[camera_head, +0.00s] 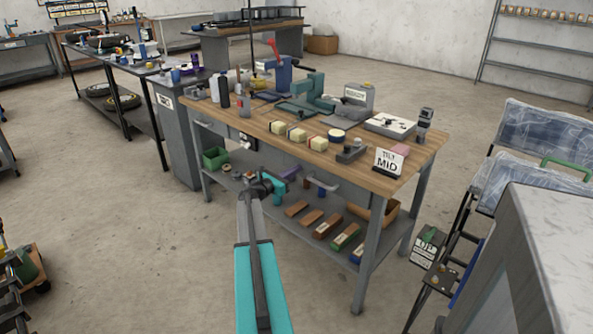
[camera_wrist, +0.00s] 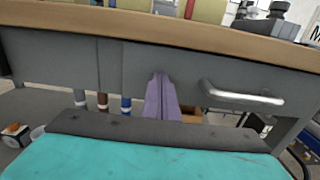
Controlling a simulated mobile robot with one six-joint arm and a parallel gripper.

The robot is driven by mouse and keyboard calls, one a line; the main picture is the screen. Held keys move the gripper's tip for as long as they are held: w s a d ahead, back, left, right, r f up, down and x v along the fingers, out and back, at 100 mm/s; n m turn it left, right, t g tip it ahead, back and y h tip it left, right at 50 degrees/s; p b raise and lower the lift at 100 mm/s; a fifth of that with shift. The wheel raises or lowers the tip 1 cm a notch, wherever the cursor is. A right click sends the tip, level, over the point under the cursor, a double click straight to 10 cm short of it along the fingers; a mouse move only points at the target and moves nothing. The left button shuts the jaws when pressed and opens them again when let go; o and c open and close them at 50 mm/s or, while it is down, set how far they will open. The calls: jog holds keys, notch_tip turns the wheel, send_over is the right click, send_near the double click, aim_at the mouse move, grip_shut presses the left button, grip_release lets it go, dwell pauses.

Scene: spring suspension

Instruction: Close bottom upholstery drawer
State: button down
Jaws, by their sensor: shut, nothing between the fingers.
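A grey drawer front with a pale bar handle (camera_wrist: 240,97) lies under the wooden bench top in the wrist view. The handle is right of my gripper (camera_wrist: 161,100), whose narrow purple fingers are shut and empty, pointing at the grey front. I cannot tell whether the fingertips touch it. In the head view the handle (camera_head: 322,181) shows beneath the bench edge, just right of my teal wrist. The drawer front looks close to flush with the bench, but a small gap cannot be ruled out. No label marks it as an upholstery drawer.
The workbench (camera_head: 345,158) carries tools, small cream blocks and a "TILT MID" sign (camera_head: 388,163). Its lower shelf holds several brick-like blocks and a green bin (camera_head: 215,158). The floor left of the bench is open.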

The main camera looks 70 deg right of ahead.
jog(key=shift+s+d+r, duration=0.25)
jog(key=shift+d+r, duration=0.1)
jog(key=shift+d, duration=0.2)
jog(key=shift+w+a, duration=0.1)
jog(key=shift+w, duration=0.05)
jog(key=v, duration=1.5)
jog(key=shift+f, duration=0.3)
